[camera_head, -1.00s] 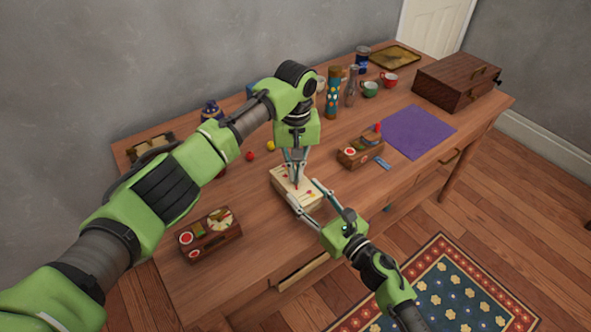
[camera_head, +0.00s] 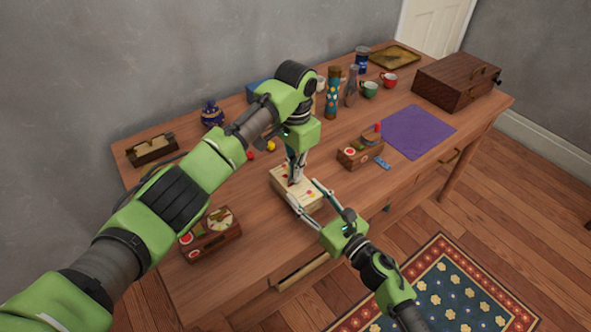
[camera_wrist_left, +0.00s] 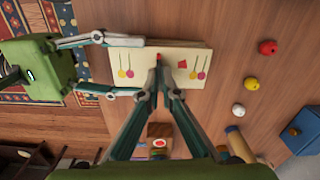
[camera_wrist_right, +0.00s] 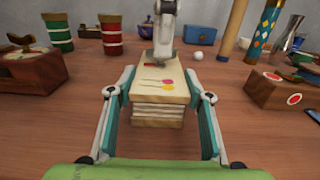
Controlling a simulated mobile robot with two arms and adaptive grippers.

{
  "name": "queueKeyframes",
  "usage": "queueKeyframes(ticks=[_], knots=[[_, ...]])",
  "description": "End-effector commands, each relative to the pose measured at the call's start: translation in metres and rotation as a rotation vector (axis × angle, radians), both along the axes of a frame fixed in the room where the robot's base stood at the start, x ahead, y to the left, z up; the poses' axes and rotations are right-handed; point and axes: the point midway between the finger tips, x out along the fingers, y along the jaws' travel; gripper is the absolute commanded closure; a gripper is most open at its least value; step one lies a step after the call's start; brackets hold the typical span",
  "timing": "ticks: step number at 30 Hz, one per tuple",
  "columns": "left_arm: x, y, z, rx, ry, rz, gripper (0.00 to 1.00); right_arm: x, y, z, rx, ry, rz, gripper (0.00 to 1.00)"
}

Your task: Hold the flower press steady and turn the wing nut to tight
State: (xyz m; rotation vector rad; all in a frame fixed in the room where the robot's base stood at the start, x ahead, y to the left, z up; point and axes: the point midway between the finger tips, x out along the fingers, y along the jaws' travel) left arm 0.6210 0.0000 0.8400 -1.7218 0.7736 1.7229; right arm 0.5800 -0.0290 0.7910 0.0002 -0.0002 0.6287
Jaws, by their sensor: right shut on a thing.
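The flower press (camera_head: 309,194) is a pale block of stacked boards with printed flowers on top; it lies on the table in front of me and also shows in the right wrist view (camera_wrist_right: 158,119). My right gripper (camera_wrist_right: 160,100) is shut on its sides at the near end. A small red piece (camera_wrist_left: 158,56), probably the wing nut, shows on the press top at my left fingertips. My left gripper (camera_wrist_left: 161,66) points down onto the press, its fingertips close together at that piece. The fingers partly hide the nut, so I cannot tell whether they grip it.
Wooden boxes with round red-and-white labels stand left (camera_head: 212,236) and right (camera_head: 360,151) of the press. Red and yellow balls (camera_head: 270,146) lie behind it. A purple mat (camera_head: 418,132) and a dark wooden case (camera_head: 457,82) are farther right. Bare tabletop lies around the press.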

Motion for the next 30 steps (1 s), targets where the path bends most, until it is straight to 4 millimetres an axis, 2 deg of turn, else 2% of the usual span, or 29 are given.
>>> queueKeyframes(ticks=[30], knots=[[0.0007, 0.0010, 0.0018, 0.002, -0.001, -0.963, 1.00, 0.0009, -0.0036, -0.0033, -0.002, 0.007, -0.008, 0.84]])
